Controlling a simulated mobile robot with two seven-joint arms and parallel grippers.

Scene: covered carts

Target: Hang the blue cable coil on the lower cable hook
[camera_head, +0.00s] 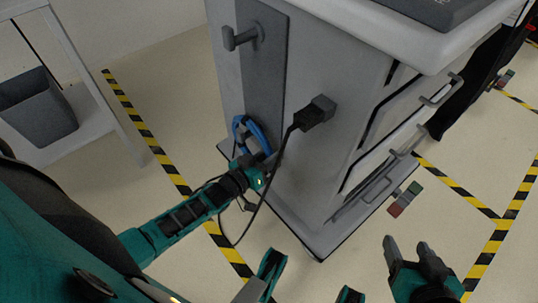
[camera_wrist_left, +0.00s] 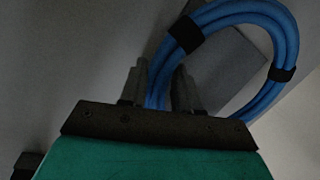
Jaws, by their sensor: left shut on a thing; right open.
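The blue cable coil (camera_head: 257,133) is at the lower end of the dark grey panel (camera_head: 265,75) on the cart's side. My left gripper (camera_head: 250,162) is shut on the coil's lower part. In the left wrist view the coil's blue strands (camera_wrist_left: 288,38), bound with black ties, rise from between the fingers (camera_wrist_left: 160,85) and loop up to the right. The upper cable hook (camera_head: 240,38) is bare. A small grey part shows inside the loop; I cannot tell whether it is the lower hook or whether the coil rests on it. My right gripper (camera_head: 407,243) is open and empty at the lower right.
A black plug (camera_head: 316,111) sits in the cart's side, and its black cable (camera_head: 262,200) hangs close by my left gripper. The cart (camera_head: 330,60) has drawer handles on its right face. A shelf with a grey bin (camera_head: 38,105) stands left. Striped tape marks the floor.

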